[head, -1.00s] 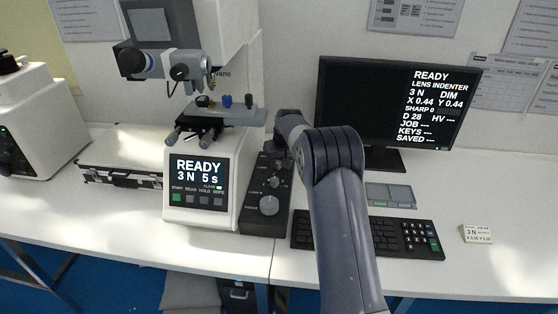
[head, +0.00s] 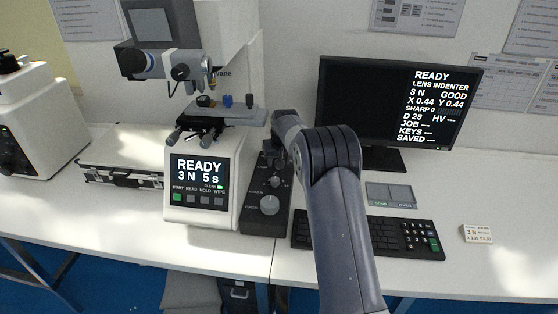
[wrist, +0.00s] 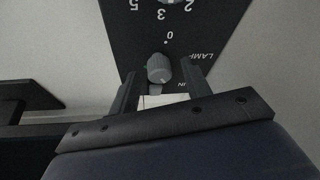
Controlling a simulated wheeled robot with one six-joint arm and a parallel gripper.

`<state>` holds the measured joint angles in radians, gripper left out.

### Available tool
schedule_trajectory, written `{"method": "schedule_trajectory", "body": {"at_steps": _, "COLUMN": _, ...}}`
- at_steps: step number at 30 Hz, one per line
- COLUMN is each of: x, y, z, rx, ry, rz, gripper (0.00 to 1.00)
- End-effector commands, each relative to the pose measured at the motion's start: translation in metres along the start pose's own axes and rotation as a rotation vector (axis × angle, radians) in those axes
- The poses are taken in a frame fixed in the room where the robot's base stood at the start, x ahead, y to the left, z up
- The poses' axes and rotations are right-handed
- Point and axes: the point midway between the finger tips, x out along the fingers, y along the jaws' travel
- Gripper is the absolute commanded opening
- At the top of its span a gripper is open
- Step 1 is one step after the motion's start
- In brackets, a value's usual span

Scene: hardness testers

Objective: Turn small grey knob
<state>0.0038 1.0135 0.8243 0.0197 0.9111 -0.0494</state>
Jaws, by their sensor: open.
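The small grey knob (wrist: 158,68) sits on a dark panel with a number scale and the word LAMP, in the wrist view. My gripper (wrist: 160,74) has its two fingers on either side of the knob, with the knob between the tips. The fingers are apart, and a gap to the knob seems to show on each side. In the head view my arm hides the gripper's tips and this knob at the far end of the dark control box (head: 250,222).
A larger grey knob (head: 268,205) is at the near end of the box. The white hardness tester (head: 201,214) stands left of it. A monitor (head: 345,100) stands at the right, with a keyboard (head: 430,250) and a small pad (head: 390,190) before it.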

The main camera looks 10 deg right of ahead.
Motion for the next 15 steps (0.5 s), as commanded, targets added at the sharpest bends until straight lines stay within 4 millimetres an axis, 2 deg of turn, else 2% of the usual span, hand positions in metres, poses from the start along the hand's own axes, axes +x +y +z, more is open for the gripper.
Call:
{"method": "schedule_trajectory", "body": {"at_steps": 8, "x": -0.008, "y": 0.0, "z": 0.0, "rx": 0.0, "ry": 0.001, "rz": 0.0, "gripper": 0.46}}
{"method": "schedule_trajectory", "body": {"at_steps": 15, "x": -0.045, "y": 0.0, "z": 0.0, "rx": 0.0, "ry": 0.003, "rz": 0.0, "gripper": 0.46}}
